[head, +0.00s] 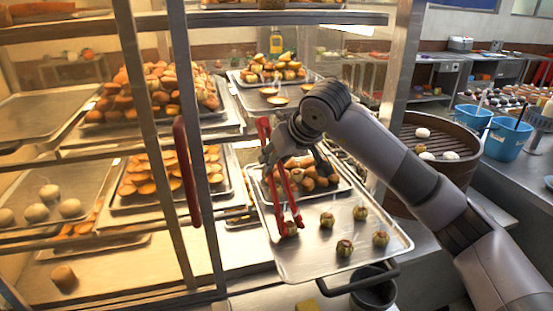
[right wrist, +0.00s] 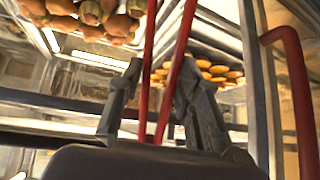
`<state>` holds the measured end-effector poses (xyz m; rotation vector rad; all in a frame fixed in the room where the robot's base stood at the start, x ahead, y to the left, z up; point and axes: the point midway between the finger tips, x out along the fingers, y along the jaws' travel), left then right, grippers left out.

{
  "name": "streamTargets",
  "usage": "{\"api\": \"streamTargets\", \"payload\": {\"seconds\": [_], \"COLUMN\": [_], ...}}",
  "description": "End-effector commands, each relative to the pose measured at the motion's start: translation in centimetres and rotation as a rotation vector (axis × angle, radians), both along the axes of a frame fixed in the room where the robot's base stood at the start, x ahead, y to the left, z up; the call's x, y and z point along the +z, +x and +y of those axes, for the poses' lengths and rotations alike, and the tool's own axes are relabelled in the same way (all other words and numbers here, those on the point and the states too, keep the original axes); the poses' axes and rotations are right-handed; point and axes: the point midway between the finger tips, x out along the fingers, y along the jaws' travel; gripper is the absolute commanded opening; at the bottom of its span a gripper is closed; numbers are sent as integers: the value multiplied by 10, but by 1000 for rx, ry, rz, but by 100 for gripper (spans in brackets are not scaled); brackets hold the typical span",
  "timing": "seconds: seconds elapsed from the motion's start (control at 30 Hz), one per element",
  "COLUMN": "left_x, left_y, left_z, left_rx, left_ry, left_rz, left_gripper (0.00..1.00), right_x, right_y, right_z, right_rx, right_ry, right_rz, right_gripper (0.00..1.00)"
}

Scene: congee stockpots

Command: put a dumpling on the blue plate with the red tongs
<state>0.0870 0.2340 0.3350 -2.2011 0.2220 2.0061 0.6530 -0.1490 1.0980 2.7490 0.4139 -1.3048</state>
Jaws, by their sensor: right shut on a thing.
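My right gripper (head: 283,152) is shut on the red tongs (head: 285,189) above a metal tray (head: 308,262). Two red tong arms (right wrist: 148,72) run between its fingers in the right wrist view. The tong tips reach down to a small round dumpling-like piece (head: 290,229) at the tray's left side. I cannot tell whether they grip it. Several similar green-brown pieces (head: 345,247) sit apart on the tray's front half. I cannot make out a blue plate. My left gripper is out of view.
A metal rack with a red handle (head: 187,170) and trays of baked goods stands left. A bamboo steamer (head: 433,170) with white buns and blue containers (head: 505,138) stand right. A dark bucket (head: 375,294) is below the tray's front edge.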

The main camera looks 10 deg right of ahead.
Motion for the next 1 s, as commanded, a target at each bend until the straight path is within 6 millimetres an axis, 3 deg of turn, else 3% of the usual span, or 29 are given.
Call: {"api": "streamTargets", "payload": {"seconds": [0.17,1.0], "left_x": [5,76], "left_y": [-1,-2], "left_z": [0,2], "left_rx": [-1,-1], "left_ry": [0,2], "left_rz": [1,2], "left_gripper": [40,40], "right_x": [8,110], "right_y": [0,0], "right_z": [0,0], "right_rx": [0,0], "right_ry": [1,1], "right_rz": [-2,-2], "right_gripper": [0,0]}}
